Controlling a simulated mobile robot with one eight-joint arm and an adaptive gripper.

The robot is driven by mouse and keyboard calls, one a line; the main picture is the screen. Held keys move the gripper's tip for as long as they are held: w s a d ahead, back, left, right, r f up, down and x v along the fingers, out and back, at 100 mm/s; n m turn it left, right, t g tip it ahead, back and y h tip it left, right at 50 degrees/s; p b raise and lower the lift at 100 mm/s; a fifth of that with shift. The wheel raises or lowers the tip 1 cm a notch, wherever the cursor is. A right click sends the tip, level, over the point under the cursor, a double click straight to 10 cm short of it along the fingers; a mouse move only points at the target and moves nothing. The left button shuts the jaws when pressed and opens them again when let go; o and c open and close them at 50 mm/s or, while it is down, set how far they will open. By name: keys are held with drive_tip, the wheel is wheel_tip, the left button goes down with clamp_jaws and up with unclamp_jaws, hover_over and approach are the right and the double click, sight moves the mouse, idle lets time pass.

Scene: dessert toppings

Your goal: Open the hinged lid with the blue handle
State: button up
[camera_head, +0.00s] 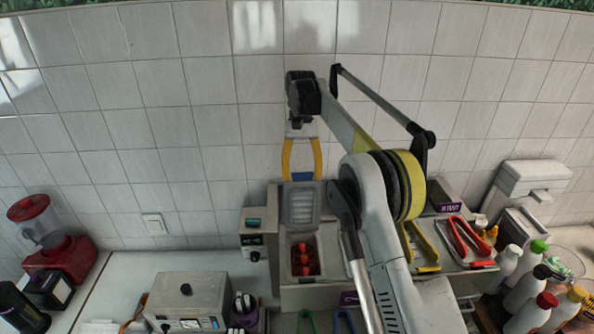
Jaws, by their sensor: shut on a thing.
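My gripper (301,174) has yellow fingers and points down in front of the tiled wall. It is shut on the blue handle (304,177), which sits between the fingertips. The grey hinged lid (300,208) stands raised below the handle, behind an open compartment. Red strawberries (305,259) show in that compartment of the grey topping station (328,240). My arm covers the right part of the station, and the hinge is not clear to see.
Yellow tongs (421,247) and red tongs (470,240) lie to the right. Several bottles (527,285) crowd the right front. A grey box-shaped appliance (187,298) and a red blender (56,246) stand left. The tiled wall (190,130) is close behind my gripper.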

drive_tip(key=shift+w+f+g+p, duration=0.15)
drive_tip(key=shift+w+g+p, duration=0.35)
drive_tip(key=shift+w+p, duration=0.25)
drive_tip(key=o, duration=1.5)
drive_tip(key=shift+b, duration=0.3)
